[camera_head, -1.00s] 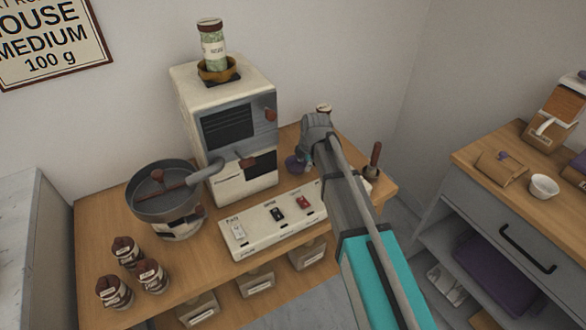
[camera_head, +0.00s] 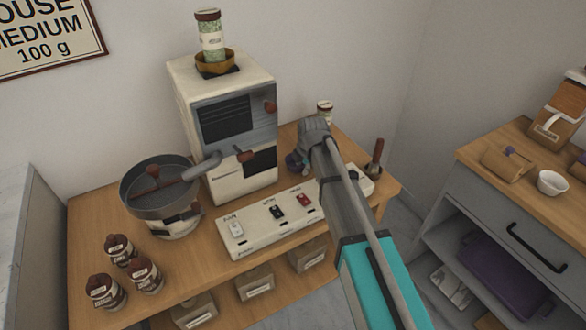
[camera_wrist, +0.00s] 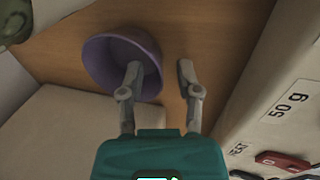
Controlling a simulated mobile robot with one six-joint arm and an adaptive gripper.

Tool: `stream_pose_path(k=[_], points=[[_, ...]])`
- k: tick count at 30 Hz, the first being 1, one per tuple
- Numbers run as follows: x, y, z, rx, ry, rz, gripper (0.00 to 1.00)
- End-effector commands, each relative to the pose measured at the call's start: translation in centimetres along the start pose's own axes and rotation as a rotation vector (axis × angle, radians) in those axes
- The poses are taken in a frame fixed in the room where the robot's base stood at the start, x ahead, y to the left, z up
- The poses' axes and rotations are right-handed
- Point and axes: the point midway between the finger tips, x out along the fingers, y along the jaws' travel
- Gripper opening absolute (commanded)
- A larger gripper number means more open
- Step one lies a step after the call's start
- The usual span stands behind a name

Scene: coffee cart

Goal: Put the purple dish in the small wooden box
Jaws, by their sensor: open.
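The purple dish (camera_wrist: 92,62) is a small round bowl on the wooden cart top (camera_wrist: 215,28). My gripper (camera_wrist: 160,72) is open and straddles the bowl's right wall in the wrist view, with the left finger over the inside of the bowl and the right finger outside it. In the head view the dish (camera_head: 292,160) shows beside the machine, partly covered by my gripper (camera_head: 304,166). Small labelled boxes (camera_head: 308,255) sit below the cart top; I cannot tell which box is the wooden one.
The white machine (camera_head: 238,172) stands left of the dish, and the switch panel (camera_head: 262,232) lies in front. A jar (camera_head: 324,112) stands behind my gripper. A pan (camera_head: 158,205) and several brown bottles (camera_head: 118,249) are at left. A grey cabinet (camera_head: 520,205) stands at right.

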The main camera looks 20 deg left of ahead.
Motion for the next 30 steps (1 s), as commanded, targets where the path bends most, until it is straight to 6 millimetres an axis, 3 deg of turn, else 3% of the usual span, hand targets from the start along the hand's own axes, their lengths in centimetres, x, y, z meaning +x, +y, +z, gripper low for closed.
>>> stream_pose_path(k=[6,24,30], points=[[1.01,-0.01,0.01,0.0,0.0,0.0,0.44],[0.96,0.0,0.0,0.0,0.0,0.0,0.44],[0.96,0.01,-0.01,0.0,0.0,0.0,0.07]])
